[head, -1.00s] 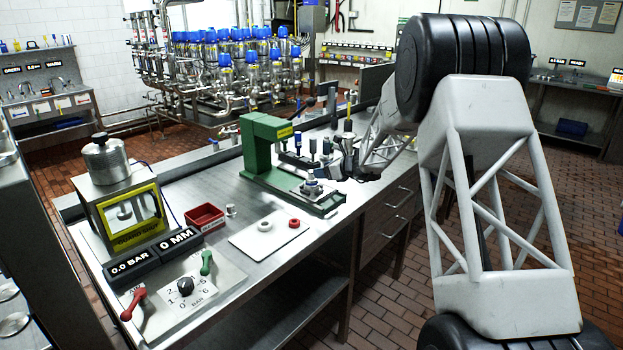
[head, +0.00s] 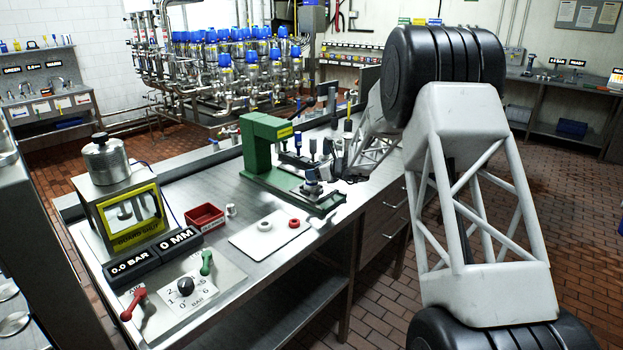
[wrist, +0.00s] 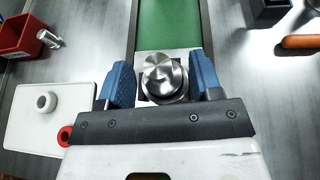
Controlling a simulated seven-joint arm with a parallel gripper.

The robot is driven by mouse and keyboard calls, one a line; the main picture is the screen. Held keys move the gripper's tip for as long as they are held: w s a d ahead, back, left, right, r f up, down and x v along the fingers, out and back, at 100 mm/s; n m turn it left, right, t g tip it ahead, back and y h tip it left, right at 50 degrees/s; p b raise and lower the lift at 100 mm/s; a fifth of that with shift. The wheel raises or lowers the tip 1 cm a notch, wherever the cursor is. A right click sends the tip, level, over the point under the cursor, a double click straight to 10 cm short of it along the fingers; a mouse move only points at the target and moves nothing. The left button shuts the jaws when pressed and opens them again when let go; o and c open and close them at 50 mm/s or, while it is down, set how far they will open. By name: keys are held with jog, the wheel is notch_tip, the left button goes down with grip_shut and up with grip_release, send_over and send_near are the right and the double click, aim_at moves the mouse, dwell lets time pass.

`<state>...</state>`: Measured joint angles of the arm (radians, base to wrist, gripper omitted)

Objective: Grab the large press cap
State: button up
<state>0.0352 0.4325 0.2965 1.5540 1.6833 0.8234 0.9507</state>
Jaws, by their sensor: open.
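My gripper (wrist: 163,74) is open in the wrist view, its two blue fingers apart. A round steel cap (wrist: 164,73), which looks like the large press cap, shows between them. It sits over a square plate at the near end of the green press base (wrist: 163,28). Neither finger is clearly closed on it, and I cannot tell whether the fingers are level with it. In the head view the green press (head: 262,140) stands on the bench with the cap (head: 311,186) on its near end. My gripper there is small, dark and partly hidden by my arm.
A white board (head: 270,238) with a white ring (head: 264,225) and a red ring (head: 293,223) lies left of the press base. A red bin (head: 204,216) and small metal cylinder (head: 231,210) stand beyond. An orange handle (wrist: 301,41) and dark block (wrist: 268,12) are at right.

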jog(key=shift+x, duration=1.85)
jog(key=shift+s, duration=0.1)
jog(key=shift+c, duration=0.2)
jog(key=shift+f, duration=0.15)
grip_shut()
notch_tip(320, 180, up, 4)
jog(key=shift+f, duration=0.15)
jog(key=s+d+r, duration=0.1)
jog(key=s, duration=1.5)
jog(key=shift+d+r, duration=0.25)
jog(key=shift+d, duration=0.1)
